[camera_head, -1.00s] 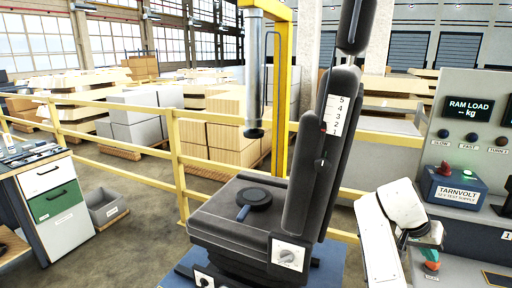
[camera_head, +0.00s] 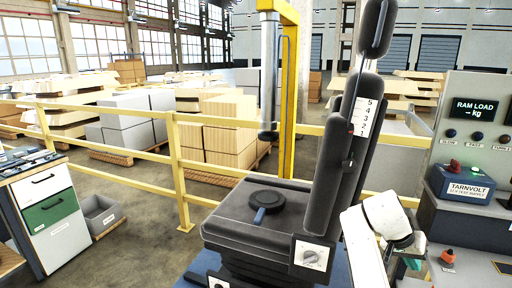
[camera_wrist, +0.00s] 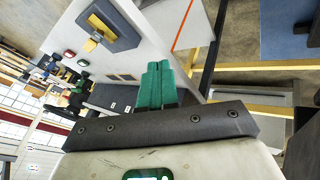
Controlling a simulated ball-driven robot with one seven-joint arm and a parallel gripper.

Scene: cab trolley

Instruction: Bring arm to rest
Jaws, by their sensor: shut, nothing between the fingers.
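My gripper shows in the wrist view with its two green fingers (camera_wrist: 160,84) pressed together and nothing between them. They point toward a pale panel (camera_wrist: 165,40) with a dark plate and a yellow part on it. My white arm (camera_head: 368,252) is folded low at the right of the head view, right of the black seat (camera_head: 235,228) and in front of the test console. Only a small green part shows under the arm there, and the fingertips are hidden.
A black disc with a blue handle (camera_head: 267,200) lies on the seat. A yellow post (camera_head: 288,95) and railing (camera_head: 178,165) stand behind. The console (camera_head: 475,100) is close at the right.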

